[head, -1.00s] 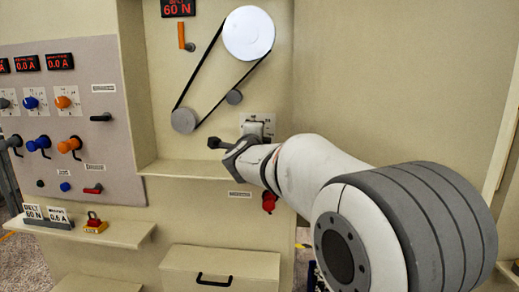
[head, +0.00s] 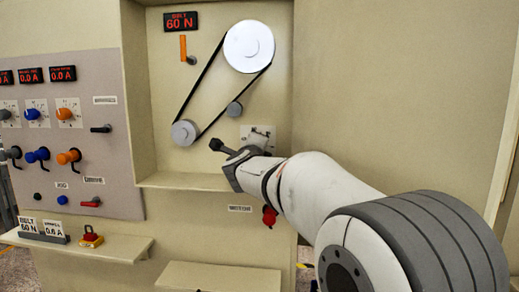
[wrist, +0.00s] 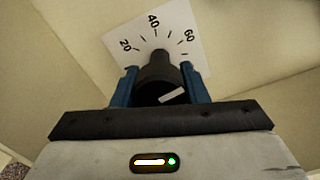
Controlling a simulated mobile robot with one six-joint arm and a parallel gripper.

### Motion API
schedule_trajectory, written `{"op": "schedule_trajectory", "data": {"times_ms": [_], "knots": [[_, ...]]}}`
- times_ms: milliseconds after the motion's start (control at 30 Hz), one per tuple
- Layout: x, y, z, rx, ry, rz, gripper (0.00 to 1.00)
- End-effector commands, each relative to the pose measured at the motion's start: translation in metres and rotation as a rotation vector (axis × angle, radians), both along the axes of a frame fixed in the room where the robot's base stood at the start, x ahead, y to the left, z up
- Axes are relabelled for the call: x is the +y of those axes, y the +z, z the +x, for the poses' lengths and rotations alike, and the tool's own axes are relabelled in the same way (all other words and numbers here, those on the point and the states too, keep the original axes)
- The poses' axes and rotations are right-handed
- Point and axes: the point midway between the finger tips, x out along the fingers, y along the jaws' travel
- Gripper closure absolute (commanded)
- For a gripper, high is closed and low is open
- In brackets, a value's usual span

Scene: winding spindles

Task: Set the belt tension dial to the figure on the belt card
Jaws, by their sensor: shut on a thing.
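The belt tension dial has a white scale plate (wrist: 140,38) marked 20, 40 and 60 in the wrist view, and its plate shows in the head view (head: 262,131). My gripper (wrist: 158,84) is shut on the dial's black knob (wrist: 155,72), with a blue finger on each side. A white line on the knob slants up to the right; which figure it points to is unclear. In the head view my gripper (head: 243,157) covers much of the dial. The belt card (head: 28,225) reads BELT 60 N.
A belt runs around white and grey pulleys (head: 249,46) above the dial. A ledge (head: 185,181) lies below the gripper. A panel of knobs (head: 98,155) stands at left. A red-and-yellow button (head: 90,237) sits on the lower shelf. Bare wall (head: 400,90) lies at right.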

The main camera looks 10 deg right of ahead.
Motion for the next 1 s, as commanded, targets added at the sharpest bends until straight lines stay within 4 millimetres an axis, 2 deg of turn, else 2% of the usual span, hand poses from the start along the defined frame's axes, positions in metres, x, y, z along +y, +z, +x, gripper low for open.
{"op": "schedule_trajectory", "data": {"times_ms": [33, 300, 567, 667, 1000], "knots": [[0.002, 0.000, 0.000, 0.000, 0.005, -0.001, 0.59], [0.001, 0.001, 0.000, -0.001, 0.002, -0.001, 0.39], [0.001, 0.001, -0.003, -0.002, 0.000, -0.001, 0.39], [0.005, 0.002, -0.013, -0.003, 0.002, -0.001, 0.39], [0.022, 0.001, -0.065, -0.002, 0.003, 0.000, 0.39]]}}
